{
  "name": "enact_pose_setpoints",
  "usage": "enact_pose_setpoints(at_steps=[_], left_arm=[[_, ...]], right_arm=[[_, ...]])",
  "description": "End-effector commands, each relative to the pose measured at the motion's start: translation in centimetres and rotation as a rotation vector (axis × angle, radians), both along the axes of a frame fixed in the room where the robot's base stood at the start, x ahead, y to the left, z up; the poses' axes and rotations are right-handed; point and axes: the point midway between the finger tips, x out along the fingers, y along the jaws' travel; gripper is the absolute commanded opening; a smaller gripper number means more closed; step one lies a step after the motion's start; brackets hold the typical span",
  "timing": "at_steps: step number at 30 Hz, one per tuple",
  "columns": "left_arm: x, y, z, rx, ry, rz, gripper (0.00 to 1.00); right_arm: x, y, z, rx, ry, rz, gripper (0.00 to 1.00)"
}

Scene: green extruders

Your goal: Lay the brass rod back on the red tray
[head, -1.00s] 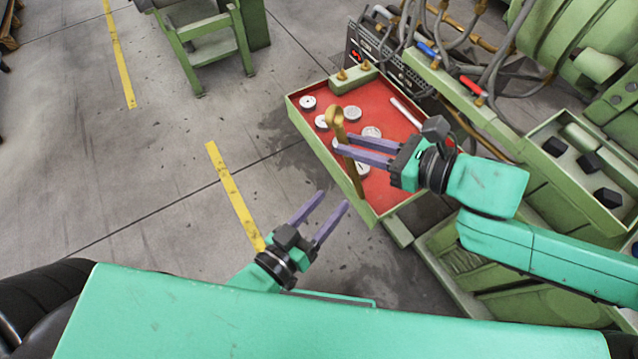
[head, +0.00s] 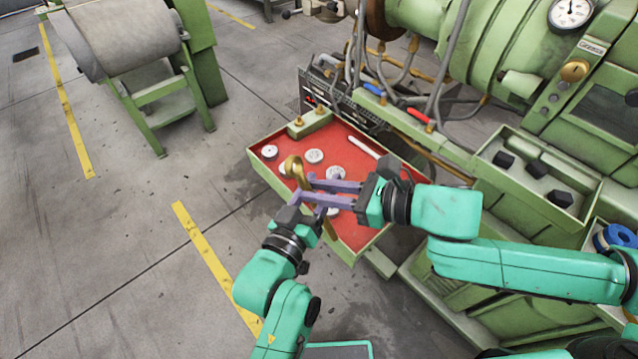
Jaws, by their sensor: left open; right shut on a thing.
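The brass rod (head: 295,168) has a rounded, ring-like upper end and stands tilted above the red tray (head: 353,228). My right gripper (head: 311,191) comes in from the right and is shut on the rod below its upper end. My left gripper (head: 314,205) comes up from below, open, with its fingers close to the rod and overlapping the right fingers in the picture. I cannot tell whether the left fingers touch the rod. The rod's middle is partly hidden behind the fingers, and its lower part shows beneath them.
Several pale round discs (head: 314,156) and a white stick (head: 363,147) lie in the tray. The green machine (head: 445,40) with grey hoses stands behind and to the right. A green bin with black knobs (head: 533,169) is at right.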

Motion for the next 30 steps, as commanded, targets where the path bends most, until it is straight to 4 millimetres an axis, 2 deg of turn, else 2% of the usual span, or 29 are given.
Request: enact_pose_setpoints(at_steps=[4, 5, 6, 9, 30], left_arm=[[-0.02, 0.02, -0.01, 0.0, 0.0, 0.0, 0.57], [-0.02, 0.02, -0.01, 0.0, 0.0, 0.0, 0.5], [-0.03, 0.02, -0.01, 0.0, 0.0, 0.0, 0.35], [-0.04, 0.03, -0.01, 0.0, 0.0, 0.0, 0.0], [-0.07, 0.04, -0.02, -0.001, 0.0, 0.0, 0.0]], right_arm=[[-0.01, 0.04, 0.12, 0.001, -0.002, 0.002, 0.0], [-0.01, 0.04, 0.12, 0.001, -0.002, 0.002, 0.0], [-0.01, 0.04, 0.12, 0.001, -0.002, 0.002, 0.0], [-0.01, 0.04, 0.12, 0.001, -0.002, 0.002, 0.0], [0.03, 0.01, 0.11, 0.001, -0.003, 0.001, 0.0]])
